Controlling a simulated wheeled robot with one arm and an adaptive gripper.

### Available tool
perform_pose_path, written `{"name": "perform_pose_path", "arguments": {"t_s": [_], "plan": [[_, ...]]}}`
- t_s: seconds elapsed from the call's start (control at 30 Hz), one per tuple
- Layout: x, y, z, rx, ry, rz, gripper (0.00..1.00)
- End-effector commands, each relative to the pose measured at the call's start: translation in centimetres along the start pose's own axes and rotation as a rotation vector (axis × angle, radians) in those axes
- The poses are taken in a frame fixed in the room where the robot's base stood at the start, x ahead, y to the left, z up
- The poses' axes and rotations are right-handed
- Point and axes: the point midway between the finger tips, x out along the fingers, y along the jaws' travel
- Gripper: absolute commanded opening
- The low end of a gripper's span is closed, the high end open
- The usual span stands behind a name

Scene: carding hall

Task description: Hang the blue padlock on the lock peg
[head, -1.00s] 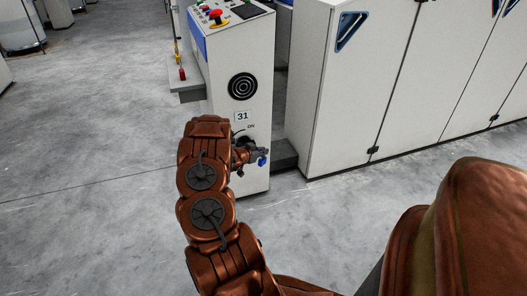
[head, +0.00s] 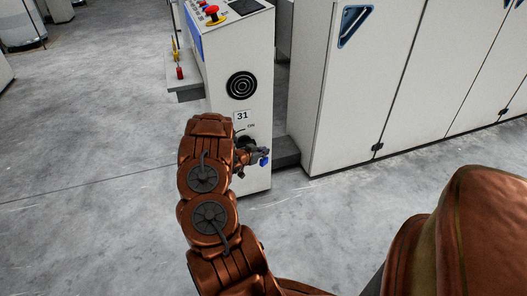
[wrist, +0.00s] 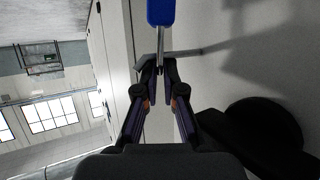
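The blue padlock (head: 263,162) shows just below the tips of my gripper (head: 259,151), low on the front of the white machine cabinet (head: 228,65). In the wrist view its blue body (wrist: 161,12) is beyond the fingertips. My gripper (wrist: 160,68) is closed in on its grey shackle, between the two fingers. A thin grey bar (wrist: 190,52) runs rightward from the fingertips toward the panel. I cannot tell whether it is the lock peg or whether the shackle touches it. My arm hides part of the panel in the head view.
A dark round knob (wrist: 265,130) stands out right of my gripper in the wrist view. A small shelf (head: 186,88) with red and yellow items is at the cabinet's left. White cabinets (head: 360,95) stand to the right. Open floor (head: 90,130) lies left.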

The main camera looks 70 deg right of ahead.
Motion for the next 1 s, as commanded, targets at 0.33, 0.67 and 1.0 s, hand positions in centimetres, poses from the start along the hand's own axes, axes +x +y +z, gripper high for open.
{"name": "perform_pose_path", "arguments": {"t_s": [0.33, 0.67, 1.0], "plan": [[-0.1, 0.7, 2.6, -0.022, -0.045, 0.006, 0.35], [-0.2, 0.7, 2.8, -0.024, -0.046, 0.006, 0.35], [-3.6, 0.5, 1.9, -0.017, -0.036, 0.003, 0.35]]}}
